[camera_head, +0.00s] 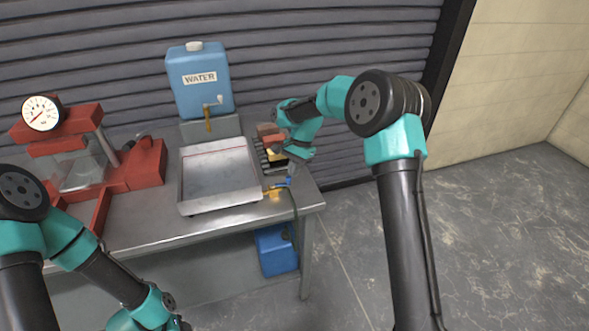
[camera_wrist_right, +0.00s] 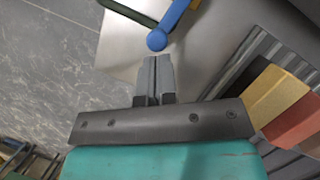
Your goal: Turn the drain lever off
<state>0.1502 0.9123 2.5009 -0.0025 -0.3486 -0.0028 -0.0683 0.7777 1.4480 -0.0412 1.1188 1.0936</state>
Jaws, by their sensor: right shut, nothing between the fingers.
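The drain lever (camera_head: 283,183) is blue and sits on a brass valve (camera_head: 272,190) at the front right corner of the metal tray (camera_head: 219,172). In the right wrist view, the blue lever (camera_wrist_right: 174,22) ends in a round knob just beyond my fingertips. My right gripper (camera_wrist_right: 157,60) is shut and empty, its tips close to the knob; I cannot tell if they touch. In the head view, my right gripper (camera_head: 291,171) is above the lever and partly hides it. My left arm's wrist shows at the bottom left, but its fingers are out of the picture.
A blue water tank (camera_head: 200,85) stands behind the tray. A red press with a gauge (camera_head: 41,113) is at the left. Coloured blocks (camera_wrist_right: 285,100) sit in a dark rack beside my right gripper. A dark hose (camera_wrist_right: 128,12) passes near the lever. A blue container (camera_head: 275,250) is below the table.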

